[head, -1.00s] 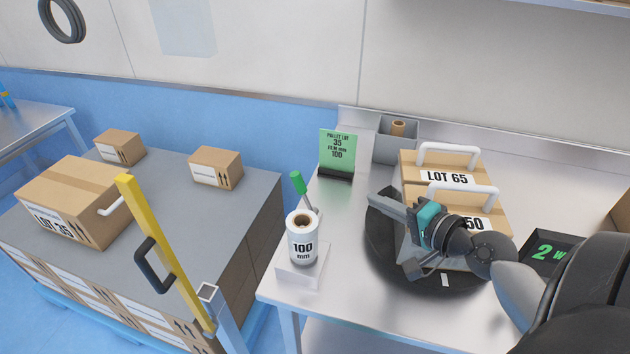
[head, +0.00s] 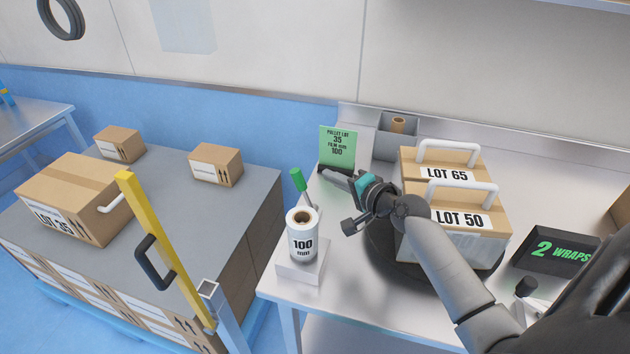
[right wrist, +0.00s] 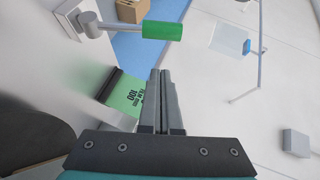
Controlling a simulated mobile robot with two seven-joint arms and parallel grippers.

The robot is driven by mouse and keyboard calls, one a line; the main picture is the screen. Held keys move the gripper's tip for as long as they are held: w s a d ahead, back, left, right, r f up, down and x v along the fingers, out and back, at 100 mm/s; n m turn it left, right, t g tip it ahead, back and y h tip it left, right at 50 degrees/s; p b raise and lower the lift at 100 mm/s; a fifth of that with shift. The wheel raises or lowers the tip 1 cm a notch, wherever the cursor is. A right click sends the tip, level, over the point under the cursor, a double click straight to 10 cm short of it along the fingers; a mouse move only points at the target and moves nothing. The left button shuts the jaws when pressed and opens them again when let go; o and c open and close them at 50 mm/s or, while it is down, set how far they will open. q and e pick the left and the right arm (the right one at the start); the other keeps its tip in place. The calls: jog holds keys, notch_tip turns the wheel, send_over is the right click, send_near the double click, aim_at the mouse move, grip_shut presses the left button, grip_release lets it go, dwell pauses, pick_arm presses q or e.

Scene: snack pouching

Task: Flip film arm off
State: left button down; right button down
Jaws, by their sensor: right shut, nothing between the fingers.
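A lever with a green grip (head: 298,181) stands beside the white film roll (head: 302,242) marked 100 mm, tilted up and to the left. The green grip (right wrist: 162,31) on its grey shaft also shows in the right wrist view, ahead of the fingertips. My right gripper (head: 325,173) is shut and empty, to the right of the green grip and apart from it. Its closed fingers (right wrist: 163,75) show in the right wrist view. A yellow post arm with a black handle (head: 150,240) stands at the left, by the pallet. My left gripper is not in view.
Boxes LOT 65 (head: 448,158) and LOT 50 (head: 458,240) sit on the turntable. A 2 WRAPS display (head: 555,252) is at right. Box LOT 35 (head: 75,195) is on the pallet.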

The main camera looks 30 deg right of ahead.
aim_at(304, 192)
jog(key=shift+w+a+f, duration=0.35)
jog(key=shift+w+a, duration=0.35)
jog(key=shift+a, duration=0.05)
jog(key=shift+w+a+f, duration=0.35)
jog(key=shift+w+a, duration=0.35)
jog(key=shift+a, duration=0.05)
jog(key=shift+p, duration=0.35)
